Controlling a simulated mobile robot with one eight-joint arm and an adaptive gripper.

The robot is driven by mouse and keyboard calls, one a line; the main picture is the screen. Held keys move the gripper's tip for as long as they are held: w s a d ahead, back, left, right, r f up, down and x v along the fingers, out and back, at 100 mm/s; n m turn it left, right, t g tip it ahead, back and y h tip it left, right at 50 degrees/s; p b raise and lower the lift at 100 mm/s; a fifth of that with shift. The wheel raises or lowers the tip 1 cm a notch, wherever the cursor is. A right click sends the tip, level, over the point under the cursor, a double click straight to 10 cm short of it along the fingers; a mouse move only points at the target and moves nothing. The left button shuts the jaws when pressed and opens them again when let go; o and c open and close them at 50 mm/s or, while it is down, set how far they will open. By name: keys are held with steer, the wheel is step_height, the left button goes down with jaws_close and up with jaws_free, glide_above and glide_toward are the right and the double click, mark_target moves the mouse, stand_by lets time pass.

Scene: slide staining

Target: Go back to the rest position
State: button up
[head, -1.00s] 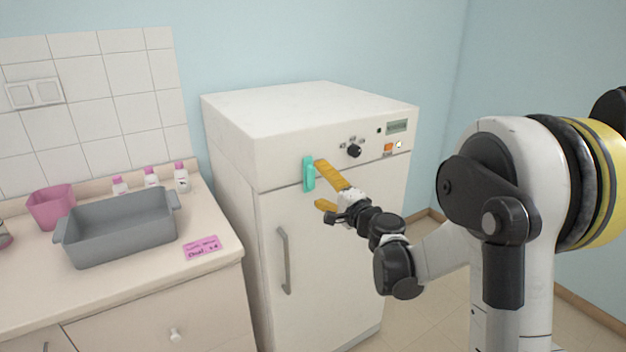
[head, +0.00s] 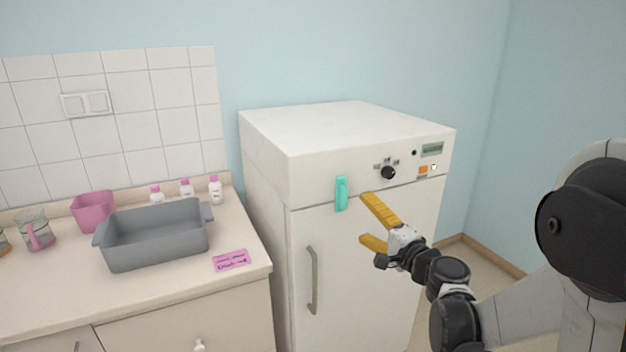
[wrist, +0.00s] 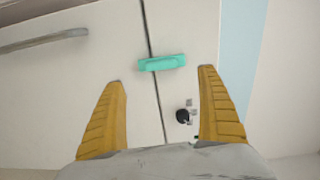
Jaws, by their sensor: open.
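My gripper (head: 364,219) is open and empty, its two yellow fingers spread apart in front of the white cabinet's front. In the wrist view the fingers of my gripper (wrist: 162,78) stand wide apart with nothing between them. A teal latch (head: 341,194) sits across the seam between the cabinet's door and its upper panel, to the left of my gripper and apart from it. The teal latch (wrist: 162,63) also shows beyond the fingertips in the wrist view. The white cabinet (head: 345,125) is closed, with a grey door handle (head: 312,280) at its left.
A counter (head: 150,290) at the left holds a grey tray (head: 155,250), a pink container (head: 93,212), a glass beaker (head: 36,232), several small bottles (head: 215,190) and a pink label (head: 232,261). A black knob (head: 388,173) is on the cabinet's upper panel. Floor shows at the right.

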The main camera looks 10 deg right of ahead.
steer(key=s+a+f+n+g, duration=0.1)
steer(key=s+a+n+g, duration=0.65)
steer(key=s, duration=0.65)
steer(key=s+d+f+n+g+h, duration=0.1)
steer(key=s+d+f+n+h, duration=0.1)
steer(key=s, duration=0.6)
steer(key=s+d+f+n+g+h, duration=0.1)
steer(key=s+d+f+n+h, duration=0.1)
steer(key=s, duration=0.6)
steer(key=shift+s+d+f+n+h, duration=0.25)
steer(key=shift+f+n+h, duration=0.25)
steer(key=shift+n+h, duration=0.5)
